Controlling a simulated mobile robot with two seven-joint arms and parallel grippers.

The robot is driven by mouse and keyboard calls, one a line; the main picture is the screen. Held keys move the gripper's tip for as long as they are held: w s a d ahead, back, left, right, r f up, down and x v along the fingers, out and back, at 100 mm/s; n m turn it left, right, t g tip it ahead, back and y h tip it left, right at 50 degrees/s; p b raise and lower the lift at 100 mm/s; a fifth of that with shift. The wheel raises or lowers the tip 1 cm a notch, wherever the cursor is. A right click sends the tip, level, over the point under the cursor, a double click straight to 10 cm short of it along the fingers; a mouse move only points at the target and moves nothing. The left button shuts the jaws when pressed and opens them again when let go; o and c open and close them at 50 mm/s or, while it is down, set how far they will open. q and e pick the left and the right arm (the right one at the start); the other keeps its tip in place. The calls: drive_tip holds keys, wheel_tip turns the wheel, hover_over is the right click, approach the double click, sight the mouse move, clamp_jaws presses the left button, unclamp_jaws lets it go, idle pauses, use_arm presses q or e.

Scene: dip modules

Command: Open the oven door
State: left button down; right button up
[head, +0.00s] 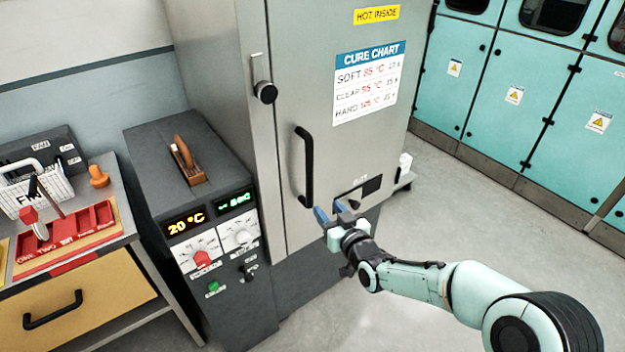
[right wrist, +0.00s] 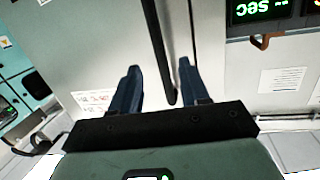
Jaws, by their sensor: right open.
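The oven door (head: 335,150) is a tall grey metal panel and looks closed. Its long black handle (head: 307,165) runs upright near the door's left edge. My right gripper (head: 331,210) is open at the lower end of the handle, close to the door face. In the right wrist view, the black handle (right wrist: 160,50) lies between the two blue fingers of my right gripper (right wrist: 160,78), with gaps on both sides. How deep the handle sits between the fingers is hard to tell. My left gripper is not in view.
A dark control box (head: 205,210) with dials and a 20 °C display stands left of the door. A bench with a red tray (head: 75,230) is further left. A black knob latch (head: 264,92) sits beside the door. Grey floor (head: 470,210) is clear at right, before teal cabinets (head: 500,95).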

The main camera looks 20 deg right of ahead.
drive_tip(key=t, duration=0.2)
approach(311, 165)
drive_tip(key=s, duration=0.2)
drive_tip(key=w+p, duration=0.1)
drive_tip(key=w, duration=0.3)
drive_tip(key=w+a, duration=0.1)
drive_tip(key=w, duration=0.3)
drive_tip(key=w+p, duration=0.1)
drive_tip(key=w, duration=0.4)
drive_tip(key=shift+a+r+p, duration=0.2)
drive_tip(key=shift+a+p, duration=0.1)
drive_tip(key=shift+p, duration=0.05)
clamp_jaws()
